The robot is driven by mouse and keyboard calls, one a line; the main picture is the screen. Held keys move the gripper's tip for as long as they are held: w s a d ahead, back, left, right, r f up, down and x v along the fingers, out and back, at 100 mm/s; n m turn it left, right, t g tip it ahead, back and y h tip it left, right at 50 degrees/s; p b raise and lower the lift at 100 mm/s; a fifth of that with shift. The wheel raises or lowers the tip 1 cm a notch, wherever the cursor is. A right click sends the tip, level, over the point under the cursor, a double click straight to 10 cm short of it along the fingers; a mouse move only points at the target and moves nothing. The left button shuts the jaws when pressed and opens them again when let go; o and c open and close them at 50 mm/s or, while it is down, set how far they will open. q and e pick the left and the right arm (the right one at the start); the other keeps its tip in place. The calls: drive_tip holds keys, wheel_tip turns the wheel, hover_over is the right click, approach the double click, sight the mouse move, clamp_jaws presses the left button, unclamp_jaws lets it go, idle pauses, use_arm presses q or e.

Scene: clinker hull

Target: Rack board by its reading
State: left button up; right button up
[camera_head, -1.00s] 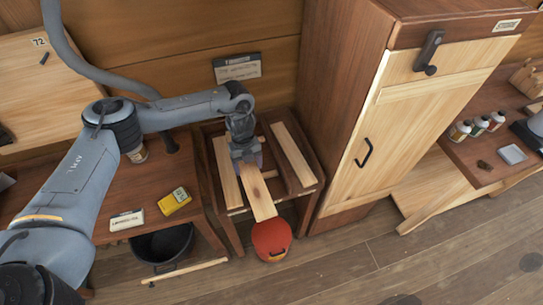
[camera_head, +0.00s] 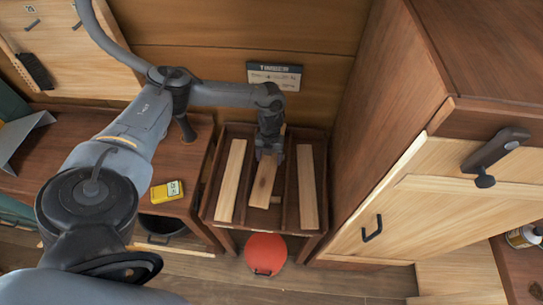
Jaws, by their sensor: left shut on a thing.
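My left gripper (camera_head: 268,155) is shut on the upper end of a wooden board (camera_head: 263,184). The board is in the middle of a dark timber rack, between a pale board (camera_head: 232,180) on the left and another pale board (camera_head: 307,187) on the right. I cannot tell whether the held board rests on the rack floor. The rack's front rail (camera_head: 262,228) is below it. A yellow meter (camera_head: 168,192) lies on the bench to the left; its reading is too small to make out. My right gripper is out of view.
A sign headed TIMBER (camera_head: 275,75) hangs on the wall behind the rack. A tall cabinet (camera_head: 400,205) stands close on the right. A red round-topped container (camera_head: 265,254) is on the floor in front, and a dark bucket (camera_head: 163,228) is under the bench.

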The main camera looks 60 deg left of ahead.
use_arm(q)
wheel_tip(320, 180, down, 2)
drive_tip(key=shift+s+f+b, duration=0.1)
drive_tip(key=shift+b, duration=0.8)
wheel_tip(320, 180, down, 2)
drive_tip(key=shift+f+b, duration=0.25)
drive_tip(key=shift+b, duration=1)
drive_tip(key=shift+f+b, duration=0.55)
drive_tip(key=shift+f, duration=0.8)
drive_tip(key=shift+f, duration=0.3)
drive_tip(key=o, duration=1.2)
drive_tip(key=shift+o, duration=0.2)
